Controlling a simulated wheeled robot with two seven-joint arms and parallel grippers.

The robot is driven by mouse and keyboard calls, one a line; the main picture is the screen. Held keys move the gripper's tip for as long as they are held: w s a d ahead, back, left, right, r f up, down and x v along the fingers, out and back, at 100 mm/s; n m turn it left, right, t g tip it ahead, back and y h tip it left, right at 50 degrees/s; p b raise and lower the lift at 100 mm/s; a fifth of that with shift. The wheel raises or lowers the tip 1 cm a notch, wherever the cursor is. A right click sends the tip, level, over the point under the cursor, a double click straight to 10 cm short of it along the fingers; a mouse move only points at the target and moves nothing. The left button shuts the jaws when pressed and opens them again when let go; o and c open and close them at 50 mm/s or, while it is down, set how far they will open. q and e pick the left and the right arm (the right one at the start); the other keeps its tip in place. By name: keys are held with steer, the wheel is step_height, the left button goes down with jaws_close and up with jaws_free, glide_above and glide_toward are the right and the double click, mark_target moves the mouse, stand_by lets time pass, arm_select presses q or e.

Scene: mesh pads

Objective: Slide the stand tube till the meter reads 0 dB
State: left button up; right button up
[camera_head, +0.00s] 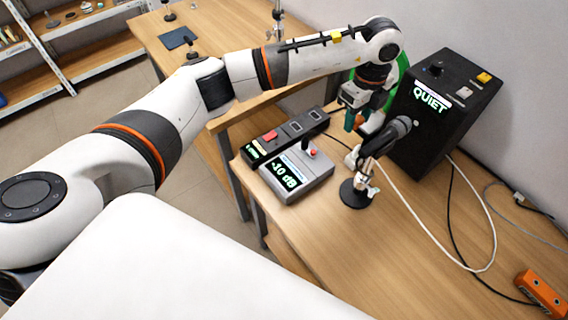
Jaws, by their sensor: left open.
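The grey meter (297,178) lies on the table, and its screen seems to read -10 dB. A black microphone (399,128) on a short stand with a round black base (354,194) stands to its right. A pale knob (373,191) shows low on the stand. The stand tube is small and partly hidden. My left gripper (361,121) is open behind the microphone, between the meter and the black speaker box (440,115). I cannot tell whether it touches the stand. My right gripper is out of view.
The speaker box shows QUIET. A black switch strip (285,135) with a red button lies behind the meter. White and black cables cross the right of the table, near an orange block (541,292). The table's front middle is bare. Shelves (80,45) stand at the back left.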

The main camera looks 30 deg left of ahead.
mark_target(355, 127)
arm_select(q)
steer(key=shift+s+r, duration=0.1)
steer(key=shift+c, duration=1.6)
steer(key=c, duration=0.5)
steer(key=shift+c, duration=0.3)
steer(key=shift+f+b, duration=1.85)
steer(key=shift+f, duration=0.9)
steer(key=o, duration=1.1)
steer(key=shift+r, duration=0.1)
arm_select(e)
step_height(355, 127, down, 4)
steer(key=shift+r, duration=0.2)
arm_select(q)
steer(key=shift+r, duration=0.1)
step_height(355, 127, up, 12)
steer(key=shift+f+b, duration=0.1)
steer(key=shift+b, duration=1.05)
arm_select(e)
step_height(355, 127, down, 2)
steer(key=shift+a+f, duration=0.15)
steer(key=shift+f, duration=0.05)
